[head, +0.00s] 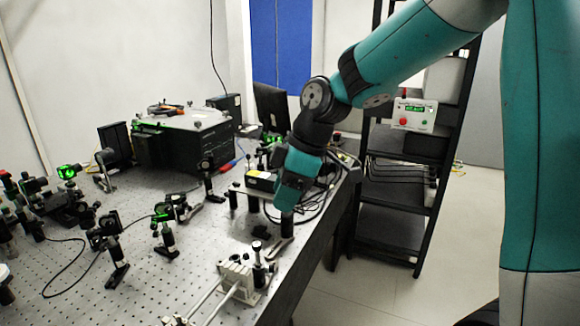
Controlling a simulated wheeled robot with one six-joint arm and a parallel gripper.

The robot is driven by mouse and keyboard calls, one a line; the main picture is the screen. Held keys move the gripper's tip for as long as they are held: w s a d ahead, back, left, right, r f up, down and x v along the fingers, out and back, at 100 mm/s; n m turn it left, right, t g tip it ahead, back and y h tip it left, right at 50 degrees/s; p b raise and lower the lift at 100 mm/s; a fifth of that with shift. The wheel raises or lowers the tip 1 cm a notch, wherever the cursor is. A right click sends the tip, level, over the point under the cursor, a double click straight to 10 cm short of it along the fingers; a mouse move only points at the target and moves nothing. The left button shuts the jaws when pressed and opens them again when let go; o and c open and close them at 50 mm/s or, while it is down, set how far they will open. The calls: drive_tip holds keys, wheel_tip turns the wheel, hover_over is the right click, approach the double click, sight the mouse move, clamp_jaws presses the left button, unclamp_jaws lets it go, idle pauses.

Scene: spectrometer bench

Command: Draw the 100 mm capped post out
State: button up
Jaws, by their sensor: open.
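My gripper (288,203) hangs pointing down over the right part of the optical bench (190,252). It is open; its fingertips are small and dark here. A dark post (286,224) stands directly below it, on a slotted base (279,249). I cannot tell whether the jaws are around this post or above it. Shorter dark posts (233,197) stand to the left of the gripper. Another short post (258,272) stands nearer, beside a pale metal block. I cannot tell by length or cap which one is the 100 mm capped post.
A yellow-labelled box (262,180) and loose cables (325,195) lie close beside my gripper. The pale metal block with rods (236,278) is in front. Mounted optics (165,235) crowd the left. A black instrument (190,140) stands behind. A shelf rack (400,200) is right of the bench.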

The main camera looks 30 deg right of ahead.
sight(258, 253)
drive_tip(key=shift+n, duration=0.3)
drive_tip(key=x, duration=0.5)
drive_tip(key=w+p+x, duration=0.1)
drive_tip(key=x, duration=0.5)
drive_tip(key=w+d+p+x, duration=0.1)
drive_tip(key=x, duration=0.5)
drive_tip(key=shift+d, duration=0.1)
clamp_jaws()
